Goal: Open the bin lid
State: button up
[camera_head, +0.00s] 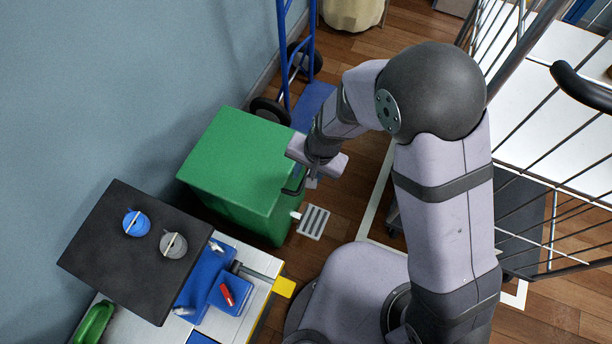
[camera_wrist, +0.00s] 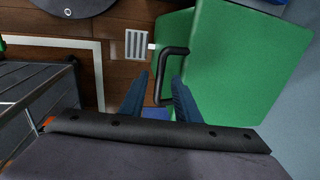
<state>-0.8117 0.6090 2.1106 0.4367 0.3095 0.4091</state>
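The green bin (camera_head: 255,215) stands on the floor against the wall. Its flat green lid (camera_head: 240,150) lies shut on top and also fills the right of the wrist view (camera_wrist: 245,60). A black bar handle (camera_wrist: 158,88) sticks out from the bin's front edge; in the head view (camera_head: 296,186) it is partly covered by my gripper. My gripper (camera_wrist: 160,76) is open, with one finger on each side of the handle. In the wrist view, gaps show between the fingers and the bar. In the head view my gripper (camera_head: 308,182) is at the bin's front edge.
A grey slotted pedal (camera_head: 313,221) sits low in front of the bin. A blue hand truck (camera_head: 284,60) stands behind it. A cart with a black top (camera_head: 120,270) is at the lower left. A wire cage trolley (camera_head: 545,150) is at the right.

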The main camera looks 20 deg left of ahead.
jog(key=shift+f, duration=0.45)
grip_shut()
jog(key=shift+a+r, duration=0.1)
jog(key=shift+r, duration=0.05)
